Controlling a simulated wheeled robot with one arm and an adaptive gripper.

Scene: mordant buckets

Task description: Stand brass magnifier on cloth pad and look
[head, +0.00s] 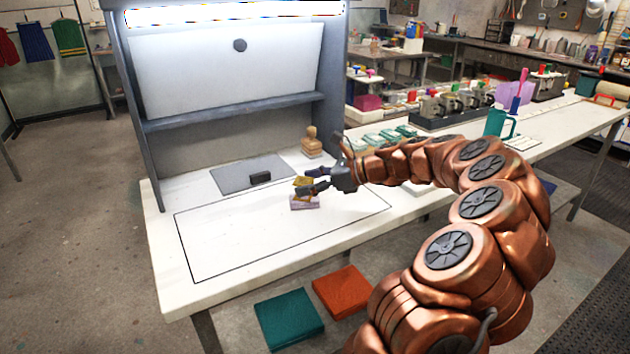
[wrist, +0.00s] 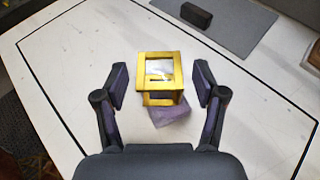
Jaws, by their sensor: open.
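The brass magnifier (head: 303,182) is a small gold open frame. It sits over a small pale purple cloth pad (head: 305,203) on the white table; whether it fully rests on the pad I cannot tell. In the wrist view the magnifier (wrist: 160,77) shows its square top and open front, with the purple pad (wrist: 171,111) partly hidden beneath it. My gripper (head: 312,182) is at the magnifier. In the wrist view its two fingers (wrist: 160,84) are spread, one on each side of the magnifier, with gaps on both sides.
A grey mat (head: 235,175) with a black block (head: 260,177) lies behind the magnifier, under a grey lit booth (head: 235,125). A wooden stamp-like object (head: 311,142) stands at the back right. The outlined table area (head: 235,240) at front left is clear.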

